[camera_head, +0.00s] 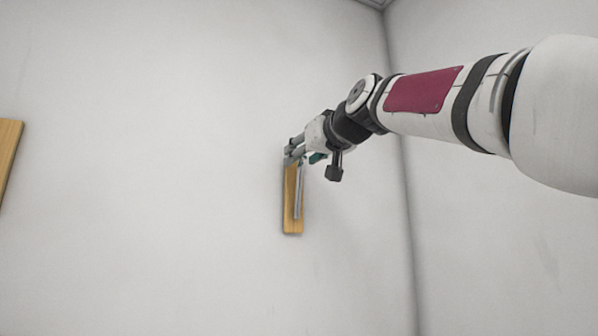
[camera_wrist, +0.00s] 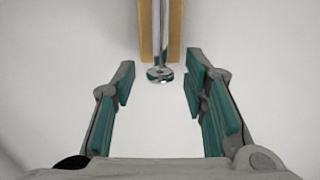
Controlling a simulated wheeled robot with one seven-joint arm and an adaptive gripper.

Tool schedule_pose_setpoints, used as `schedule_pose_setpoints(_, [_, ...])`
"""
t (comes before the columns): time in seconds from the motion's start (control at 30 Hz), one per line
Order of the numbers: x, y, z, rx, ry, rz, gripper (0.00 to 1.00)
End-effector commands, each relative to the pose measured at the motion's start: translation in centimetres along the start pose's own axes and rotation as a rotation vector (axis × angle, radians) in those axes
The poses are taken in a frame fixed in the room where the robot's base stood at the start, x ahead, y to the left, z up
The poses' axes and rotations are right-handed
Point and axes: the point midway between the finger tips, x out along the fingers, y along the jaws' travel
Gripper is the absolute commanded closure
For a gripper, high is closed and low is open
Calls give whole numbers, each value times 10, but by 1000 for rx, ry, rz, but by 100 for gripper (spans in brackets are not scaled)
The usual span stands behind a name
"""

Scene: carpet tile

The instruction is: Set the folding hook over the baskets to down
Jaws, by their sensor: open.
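The folding hook (camera_head: 298,195) is a slim metal rod on a narrow upright wooden board (camera_head: 291,226) fixed to the wall. In the head view the rod runs down along the front of the board. The wrist view shows the rod (camera_wrist: 160,30) in front of the board (camera_wrist: 175,30), with its round shiny end between and just beyond my fingertips. My gripper (camera_head: 291,153) is at the top of the board in the head view, covering that part. In the wrist view my gripper (camera_wrist: 158,82) is open, with nothing held between its fingers. No baskets are in view.
Another wooden board (camera_head: 8,155) is cut off at the left edge of the head view. A wall corner (camera_head: 402,190) runs down to the right of the hook. The wall between the two boards is bare.

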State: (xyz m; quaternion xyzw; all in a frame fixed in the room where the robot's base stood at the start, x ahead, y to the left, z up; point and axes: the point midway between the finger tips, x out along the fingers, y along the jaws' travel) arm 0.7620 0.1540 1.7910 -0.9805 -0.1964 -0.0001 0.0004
Motion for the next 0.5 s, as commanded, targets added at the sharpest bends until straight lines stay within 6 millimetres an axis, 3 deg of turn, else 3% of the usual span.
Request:
schedule_pose_setpoints(0.07, [0, 0, 0, 0, 0, 0, 62])
schedule_pose_setpoints(0.23, [0, 0, 0, 0, 0, 0, 100])
schedule_pose_setpoints(0.5, [0, 0, 0, 0, 1, 0, 100])
